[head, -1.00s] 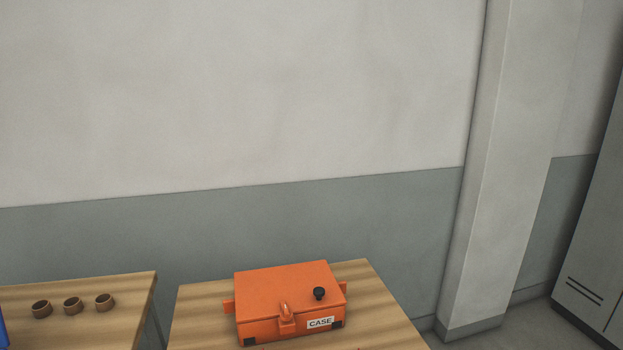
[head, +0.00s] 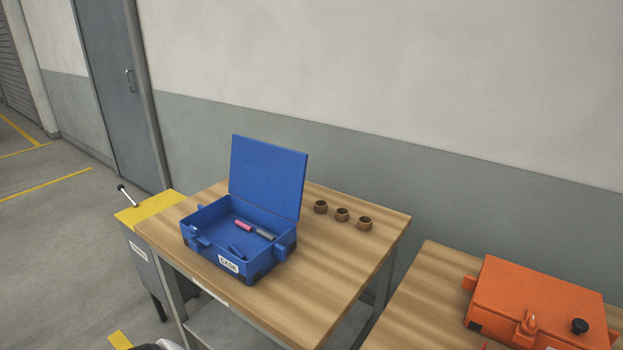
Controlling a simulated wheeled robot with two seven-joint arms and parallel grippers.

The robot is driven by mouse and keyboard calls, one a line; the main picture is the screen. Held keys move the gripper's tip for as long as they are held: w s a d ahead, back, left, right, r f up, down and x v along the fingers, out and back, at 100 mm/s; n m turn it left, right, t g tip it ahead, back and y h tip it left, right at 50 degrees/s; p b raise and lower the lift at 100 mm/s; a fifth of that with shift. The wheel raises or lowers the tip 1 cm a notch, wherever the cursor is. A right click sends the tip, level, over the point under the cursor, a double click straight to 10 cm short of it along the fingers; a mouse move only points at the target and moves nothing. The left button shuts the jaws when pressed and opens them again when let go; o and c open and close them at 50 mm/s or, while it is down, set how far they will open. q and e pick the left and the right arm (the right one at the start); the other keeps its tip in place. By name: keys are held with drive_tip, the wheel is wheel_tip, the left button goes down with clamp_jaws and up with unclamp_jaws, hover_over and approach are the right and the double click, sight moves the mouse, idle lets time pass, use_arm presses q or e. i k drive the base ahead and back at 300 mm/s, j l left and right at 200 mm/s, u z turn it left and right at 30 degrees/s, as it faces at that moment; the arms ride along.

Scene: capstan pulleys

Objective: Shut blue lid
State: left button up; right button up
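The blue case (head: 213,258) stands on a wooden table left of centre in the head view. Its blue lid (head: 268,176) is open and stands roughly upright at the back edge of the case. A pink cylinder (head: 243,226) and a grey cylinder (head: 265,234) lie inside. A small blue piece (head: 240,252) shows near the front wall; I cannot tell whether it is loose. Neither of my grippers shows in the view.
Several small brown cups or rings (head: 342,214) stand right of the blue case. A yellow-topped stand (head: 150,207) with a lever adjoins the left side.

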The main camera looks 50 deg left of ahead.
sight(270, 177)
drive_tip(key=u, duration=2)
drive_tip(key=i+j+z, duration=0.25)
drive_tip(key=i+j, duration=0.2)
drive_tip(key=j, duration=0.2)
drive_tip(key=i+j+z, duration=0.15)
drive_tip(key=j, duration=0.2)
